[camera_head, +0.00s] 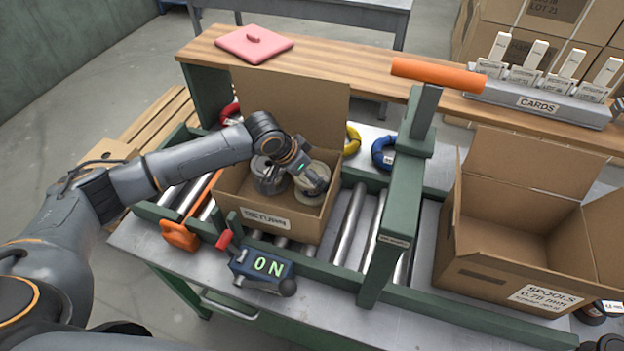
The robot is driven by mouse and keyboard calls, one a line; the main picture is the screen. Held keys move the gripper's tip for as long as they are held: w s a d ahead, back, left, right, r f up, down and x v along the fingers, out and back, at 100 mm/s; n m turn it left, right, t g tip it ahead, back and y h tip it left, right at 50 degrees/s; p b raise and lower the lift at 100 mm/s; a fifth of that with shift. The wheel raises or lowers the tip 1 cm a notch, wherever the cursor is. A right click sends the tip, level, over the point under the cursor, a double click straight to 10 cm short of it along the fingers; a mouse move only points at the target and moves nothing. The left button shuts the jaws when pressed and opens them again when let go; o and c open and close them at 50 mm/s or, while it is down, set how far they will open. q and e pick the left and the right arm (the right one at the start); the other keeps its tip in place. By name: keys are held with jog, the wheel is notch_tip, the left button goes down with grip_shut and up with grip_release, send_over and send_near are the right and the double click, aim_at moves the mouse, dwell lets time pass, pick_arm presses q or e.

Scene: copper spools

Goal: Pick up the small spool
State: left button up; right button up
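Two spools sit in the left cardboard box (232,193): a dark grey one (266,184) on the left and a pale-flanged one (307,195) on the right. Which one is the small spool is hard to tell. My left gripper (316,181) reaches into this box from above, over the pale-flanged spool and partly covering it. Its fingers are too small and dark to tell whether they are open or closed on the spool. My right gripper is not in view.
The box stands on rollers (349,222) beside a green post (388,220) with an orange handle (437,74). An open, empty-looking box labelled spools (490,265) stands at right. An "ON" device (262,268) is in front. A card rack (540,97) is behind.

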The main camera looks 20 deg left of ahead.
pick_arm(q)
jog(key=shift+w+d+f, duration=0.15)
jog(key=shift+w+f, duration=0.05)
jog(key=shift+f, duration=0.3)
jog(key=c, duration=1.1)
jog(key=shift+r, duration=0.1)
jog(key=shift+c, duration=0.4)
